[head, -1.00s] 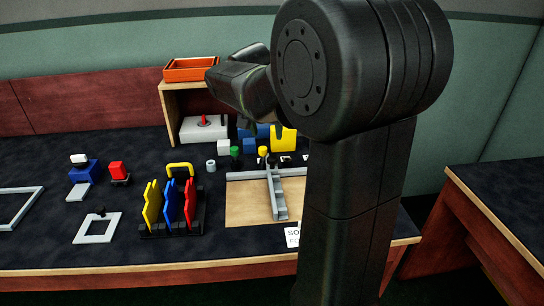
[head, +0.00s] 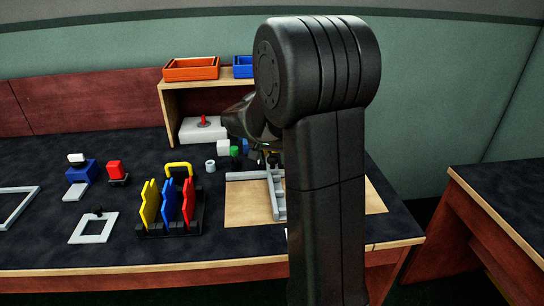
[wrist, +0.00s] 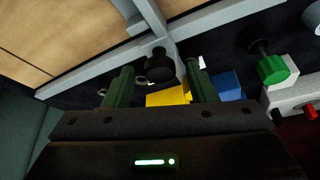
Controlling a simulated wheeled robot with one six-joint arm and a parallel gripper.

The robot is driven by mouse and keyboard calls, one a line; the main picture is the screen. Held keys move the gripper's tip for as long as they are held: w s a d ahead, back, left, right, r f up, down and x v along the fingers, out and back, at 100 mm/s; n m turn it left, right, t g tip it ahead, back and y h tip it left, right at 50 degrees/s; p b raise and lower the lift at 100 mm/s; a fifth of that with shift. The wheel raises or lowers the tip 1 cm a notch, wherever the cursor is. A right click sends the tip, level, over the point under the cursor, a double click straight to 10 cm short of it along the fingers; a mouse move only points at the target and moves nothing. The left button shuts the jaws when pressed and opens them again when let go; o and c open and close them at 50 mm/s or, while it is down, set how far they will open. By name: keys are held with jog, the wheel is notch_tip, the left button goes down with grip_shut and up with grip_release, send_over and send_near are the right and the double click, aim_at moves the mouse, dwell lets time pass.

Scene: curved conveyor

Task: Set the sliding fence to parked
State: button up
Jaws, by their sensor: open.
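The sliding fence (head: 277,196) is a grey bar across a wooden board (head: 246,203), meeting a grey rail (head: 245,175) along the board's back edge. In the wrist view the fence (wrist: 152,14) ends at a dark round knob (wrist: 160,66) by the rail (wrist: 95,72). My gripper (wrist: 159,72) is open, its two green fingers on either side of the knob in that picture. I cannot tell whether they touch it. In the head view my arm hides the board's middle and most of the gripper.
A rack with yellow, blue and red pieces (head: 168,208) stands left of the board. Behind are a green-topped item (head: 234,152) and a shelf with an orange tray (head: 191,69) and a blue tray (head: 243,67). Yellow (wrist: 168,97) and blue blocks (wrist: 228,87) lie beyond the fingers.

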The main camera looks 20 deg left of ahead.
grip_shut()
jog(key=w+d+p, duration=0.1)
jog(key=w+d, duration=0.3)
jog(key=d, duration=0.3)
jog(key=w+d+p, duration=0.2)
jog(key=w+d, duration=0.3)
jog(key=d, duration=0.2)
jog(key=w+d+p, duration=0.2)
jog(key=w+d, duration=0.2)
jog(key=d, duration=0.4)
jog(key=shift+w, duration=0.25)
jog(key=shift+c, duration=1.7)
grip_release()
jog(key=shift+r, duration=0.1)
jog(key=o, duration=0.3)
jog(key=shift+d, duration=0.15)
jog(key=shift+o, duration=0.2)
